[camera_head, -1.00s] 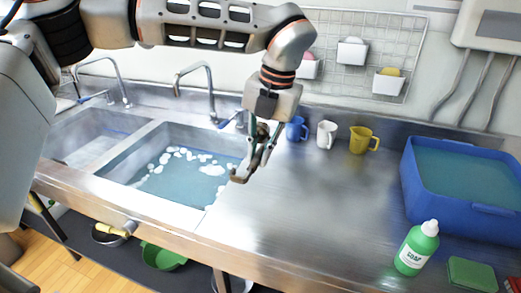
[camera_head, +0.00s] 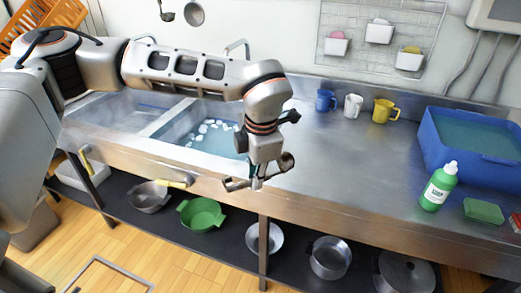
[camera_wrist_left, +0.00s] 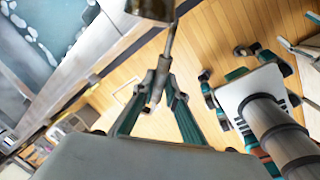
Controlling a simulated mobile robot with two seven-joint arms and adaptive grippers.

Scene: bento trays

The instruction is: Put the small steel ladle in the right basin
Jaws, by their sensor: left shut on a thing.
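My left gripper (camera_head: 256,183) is shut on a small steel ladle (camera_head: 287,161). In the head view, its rounded end is up to the right and the other end points down left. In the left wrist view, the fingers (camera_wrist_left: 157,98) close around the ladle's thin shaft, with its wider metal part (camera_wrist_left: 152,8) at the top edge. The gripper appears in front of the counter's front edge. The right basin (camera_head: 172,131) holds blue water with white foam and lies behind and left of the gripper, partly hidden by my arm.
The left basin (camera_head: 110,110) is beside it. Blue, white and yellow mugs (camera_head: 353,106) stand at the counter's back. A blue tub (camera_head: 440,150), soap bottle (camera_head: 438,188) and green sponge (camera_head: 483,210) are at right. The counter's middle is clear. Pots and a green colander (camera_head: 202,214) sit below.

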